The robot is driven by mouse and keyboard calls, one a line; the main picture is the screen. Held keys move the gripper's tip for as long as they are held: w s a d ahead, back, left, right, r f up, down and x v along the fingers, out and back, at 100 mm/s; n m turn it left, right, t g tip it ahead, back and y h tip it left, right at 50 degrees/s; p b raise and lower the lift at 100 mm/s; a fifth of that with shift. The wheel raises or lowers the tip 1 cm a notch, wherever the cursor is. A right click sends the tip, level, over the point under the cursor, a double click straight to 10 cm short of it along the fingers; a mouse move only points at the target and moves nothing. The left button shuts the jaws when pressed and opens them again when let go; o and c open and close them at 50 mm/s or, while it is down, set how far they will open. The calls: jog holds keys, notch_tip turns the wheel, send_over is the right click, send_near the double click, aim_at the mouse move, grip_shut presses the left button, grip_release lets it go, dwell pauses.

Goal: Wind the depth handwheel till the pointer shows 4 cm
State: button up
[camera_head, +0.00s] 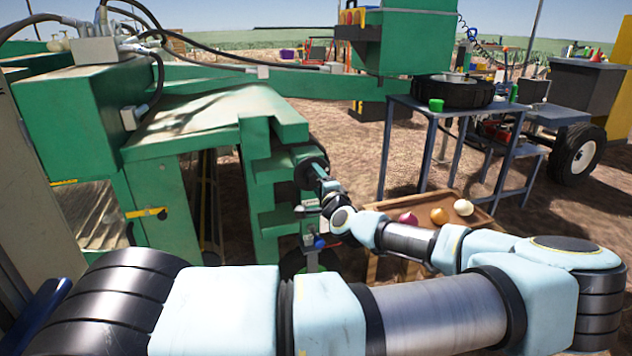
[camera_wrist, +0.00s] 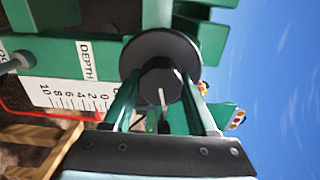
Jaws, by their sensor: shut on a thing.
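The depth handwheel (camera_wrist: 185,45) is a dark round disc with a black many-sided hub (camera_wrist: 160,85) that bears a pale line. In the head view the handwheel (camera_head: 304,176) sits on the side of the green machine, partly hidden by my gripper (camera_head: 324,181). In the wrist view my gripper (camera_wrist: 160,88) has its two fingers on either side of the hub, shut on it. The white DEPTH scale (camera_wrist: 75,88) lies left of the wheel, numbered 0 to 10 and turned in the picture. Its 0 end is close to my left finger. I cannot make out the pointer or its reading.
The green machine (camera_head: 185,120) fills the left. A wooden tray (camera_head: 481,215) with a few onions stands below, right of the wheel, close to my arm. A blue-grey table (camera_head: 455,107) with a black tyre (camera_head: 452,92) stands behind it. Dirt ground lies between.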

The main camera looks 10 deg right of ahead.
jog(key=m, duration=0.4)
jog(key=shift+f+m+b, duration=0.15)
jog(key=shift+m+b, duration=0.15)
jog(key=shift+b, duration=0.1)
dwell(0.4)
jog(key=o, duration=1.4)
jog(key=shift+c, duration=0.2)
jog(key=s+d, duration=0.1)
jog(key=s, duration=0.9)
jog(key=shift+s+d, duration=0.2)
jog(key=shift+s, duration=0.2)
